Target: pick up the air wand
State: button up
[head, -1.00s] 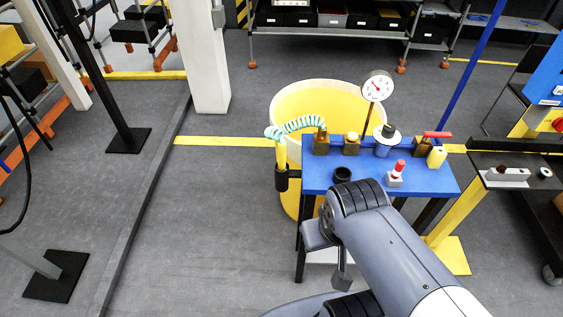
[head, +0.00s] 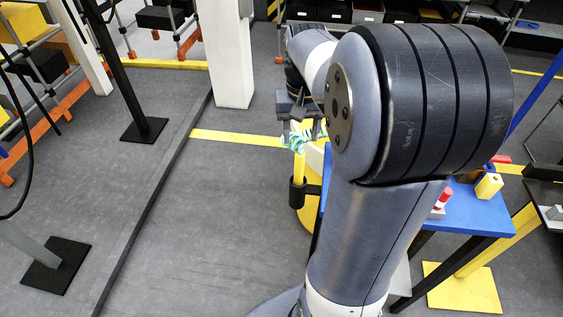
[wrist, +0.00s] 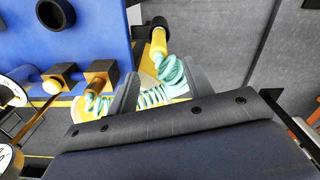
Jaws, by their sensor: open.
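The air wand is a yellow stick (head: 299,166) standing in a black holder (head: 297,193) at the left side of the blue table (head: 475,215). In the wrist view the wand's yellow end (wrist: 158,42) shows beside the table, with the coiled teal hose (wrist: 172,72) running from it to a brass fitting on the table. My gripper (head: 303,125) is open above the wand's top. In the wrist view its fingers (wrist: 163,80) stand apart, with hose coils between and beyond them. The wand's end appears just beyond the fingertips; I cannot tell if anything touches.
My arm hides most of the blue table and the yellow bin behind it. A white post (head: 228,55) rises behind left.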

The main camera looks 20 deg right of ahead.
aim_at(300, 164)
jog(key=shift+w+f, duration=0.15)
jog(key=shift+f, duration=0.3)
jog(key=f, duration=1)
jog(key=shift+s, duration=0.3)
jog(key=shift+r, duration=0.1)
grip_shut()
